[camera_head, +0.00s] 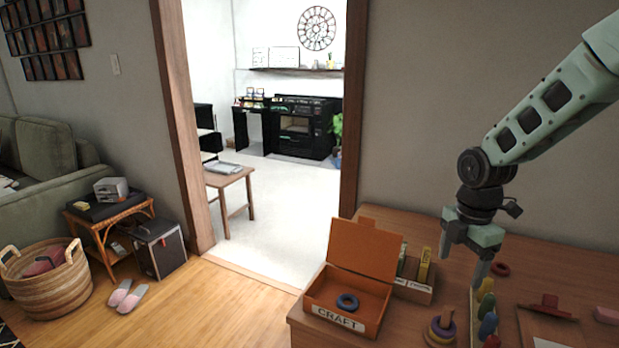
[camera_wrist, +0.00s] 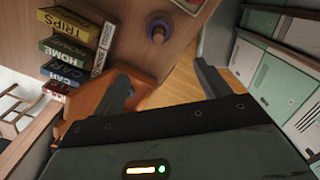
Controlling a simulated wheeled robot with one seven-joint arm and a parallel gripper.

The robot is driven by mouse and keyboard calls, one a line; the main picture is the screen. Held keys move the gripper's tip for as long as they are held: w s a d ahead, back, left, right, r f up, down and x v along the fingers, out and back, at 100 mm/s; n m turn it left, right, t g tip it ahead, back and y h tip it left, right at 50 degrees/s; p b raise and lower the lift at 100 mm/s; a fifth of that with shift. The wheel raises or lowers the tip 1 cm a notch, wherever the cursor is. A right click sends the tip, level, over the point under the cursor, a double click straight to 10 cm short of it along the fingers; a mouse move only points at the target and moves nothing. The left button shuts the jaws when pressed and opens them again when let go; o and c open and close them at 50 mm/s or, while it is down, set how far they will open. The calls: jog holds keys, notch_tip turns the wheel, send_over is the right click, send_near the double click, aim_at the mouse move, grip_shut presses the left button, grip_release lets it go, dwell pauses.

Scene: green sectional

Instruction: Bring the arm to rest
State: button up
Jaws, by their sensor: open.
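My gripper (camera_head: 463,258) hangs above the wooden table (camera_head: 545,262) in the head view, its fingers pointing down and apart. Nothing shows between the fingers. In the wrist view my gripper (camera_wrist: 160,78) is also open and empty. The orange box labelled CRAFT (camera_head: 365,248) stands open at the table's left end, left of my gripper. A dark blue ring (camera_head: 347,303) lies inside the box. In the wrist view part of the box (camera_wrist: 92,98) shows behind the left finger.
A ring stacker (camera_head: 441,328) and several coloured pegs (camera_head: 487,303) stand below my gripper. Several labelled books (camera_wrist: 66,48) sit beside the box. A red ring (camera_head: 500,269) and a red-handled thing (camera_head: 548,306) lie at right.

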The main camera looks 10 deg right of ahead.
jog(key=s+a+r+m, duration=0.25)
jog(key=s+a, duration=0.25)
jog(key=a, duration=0.3)
jog(key=s+a+r+m, duration=0.2)
jog(key=s+a+m, duration=0.15)
jog(key=a, duration=0.45)
jog(key=s+a+m, duration=0.3)
jog(key=s, duration=0.4)
jog(key=s+a+r+m, duration=0.1)
jog(key=s+a+m, duration=0.2)
jog(key=s, duration=0.5)
jog(key=shift+s+a+r+y, duration=0.2)
jog(key=shift+s+a+y, duration=0.1)
jog(key=shift+a, duration=0.45)
